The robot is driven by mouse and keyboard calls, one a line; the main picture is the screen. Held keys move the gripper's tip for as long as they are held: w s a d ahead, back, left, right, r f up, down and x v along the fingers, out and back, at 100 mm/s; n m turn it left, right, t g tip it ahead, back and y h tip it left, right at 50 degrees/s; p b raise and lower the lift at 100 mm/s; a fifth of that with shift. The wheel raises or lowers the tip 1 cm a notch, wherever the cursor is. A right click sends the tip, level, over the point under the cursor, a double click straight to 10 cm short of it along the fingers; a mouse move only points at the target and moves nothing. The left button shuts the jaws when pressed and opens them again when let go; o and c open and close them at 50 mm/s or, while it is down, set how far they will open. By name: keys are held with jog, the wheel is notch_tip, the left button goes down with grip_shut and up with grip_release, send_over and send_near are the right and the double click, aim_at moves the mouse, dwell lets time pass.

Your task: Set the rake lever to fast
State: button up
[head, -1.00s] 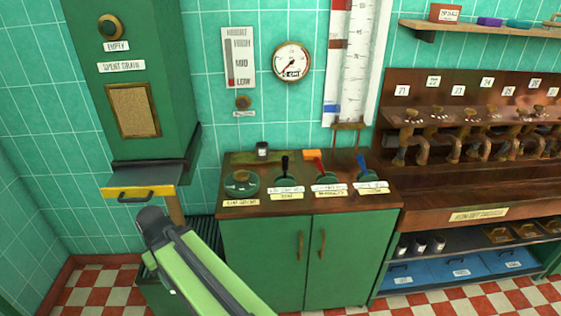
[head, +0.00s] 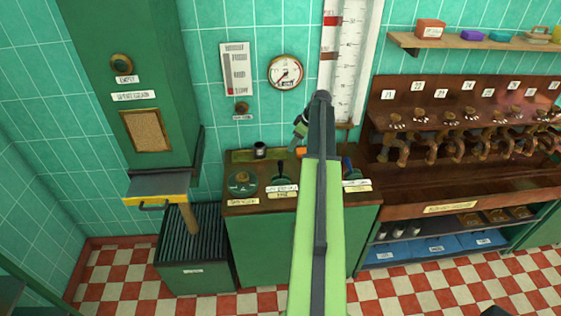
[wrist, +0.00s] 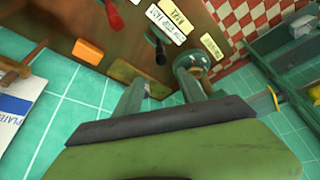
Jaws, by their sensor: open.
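The rake lever is a black-handled lever (head: 281,168) on the green cabinet's brown top, with two pale labels (head: 281,190) in front. In the wrist view the black lever (wrist: 156,46) shows beyond the fingers, beside a label reading RAKE (wrist: 173,18). The lettering on its position label is too blurred to read surely. My gripper (head: 300,127) is above the back of the counter, up and right of the lever in the head view. In the wrist view its two fingers (wrist: 160,88) are apart, with nothing held between them.
A round green dial (head: 242,182) is left of the lever. A red lever (wrist: 112,14) and orange block (wrist: 88,50) are close by; a blue lever (head: 348,166) is further right. My arm hides part of the counter. A gauge (head: 286,72) hangs on the wall.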

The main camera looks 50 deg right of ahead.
aim_at(281, 165)
jog(key=b+x, duration=1.5)
jog(key=x, duration=0.2)
jog(key=shift+s, duration=0.2)
jog(key=shift+w+a+f+b, duration=0.2)
jog(key=shift+f+b, duration=0.1)
jog(key=shift+b, duration=0.2)
jog(key=shift+r, duration=0.1)
grip_shut()
